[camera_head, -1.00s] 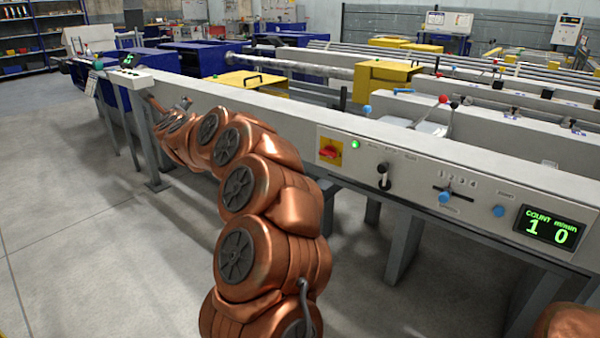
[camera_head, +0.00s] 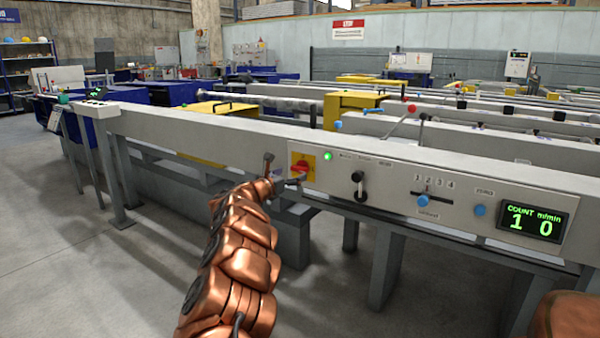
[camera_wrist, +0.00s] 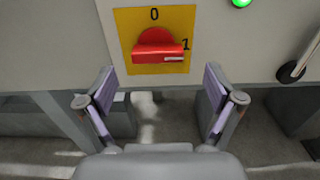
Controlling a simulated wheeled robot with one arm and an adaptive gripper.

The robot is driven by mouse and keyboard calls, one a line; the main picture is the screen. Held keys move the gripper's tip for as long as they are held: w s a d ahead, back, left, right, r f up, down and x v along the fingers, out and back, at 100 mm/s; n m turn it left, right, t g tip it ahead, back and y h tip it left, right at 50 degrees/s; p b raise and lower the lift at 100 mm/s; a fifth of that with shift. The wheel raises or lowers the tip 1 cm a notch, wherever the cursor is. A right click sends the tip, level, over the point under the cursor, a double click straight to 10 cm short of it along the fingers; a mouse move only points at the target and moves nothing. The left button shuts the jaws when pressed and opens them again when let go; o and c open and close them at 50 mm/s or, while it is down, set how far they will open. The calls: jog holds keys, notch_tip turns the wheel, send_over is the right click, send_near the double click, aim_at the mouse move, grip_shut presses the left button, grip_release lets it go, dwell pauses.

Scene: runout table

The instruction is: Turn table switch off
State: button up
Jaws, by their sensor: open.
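The table switch (camera_head: 301,166) is a red rotary knob on a yellow square plate at the left end of the control panel. In the wrist view the red knob (camera_wrist: 158,47) has its white mark pointing right, at the 1; the 0 is above it. A green lamp (camera_head: 328,156) beside the switch is lit and also shows in the wrist view (camera_wrist: 241,2). My gripper (camera_head: 281,170) is in front of the panel, just left of and near the switch. In the wrist view its fingers (camera_wrist: 164,98) are spread wide, empty, below the knob and apart from it.
The panel (camera_head: 396,192) also carries a black lever (camera_head: 359,184), a blue slider knob (camera_head: 421,201), a blue button (camera_head: 479,209) and a display (camera_head: 534,221) reading 1 and 0. The long grey table (camera_head: 200,140) extends left. Open floor lies in front.

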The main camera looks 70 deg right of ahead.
aim_at(298, 170)
jog(key=shift+x, duration=1.9)
jog(key=shift+s+d, duration=0.15)
jog(key=shift+d, duration=0.8)
jog(key=shift+c, duration=0.2)
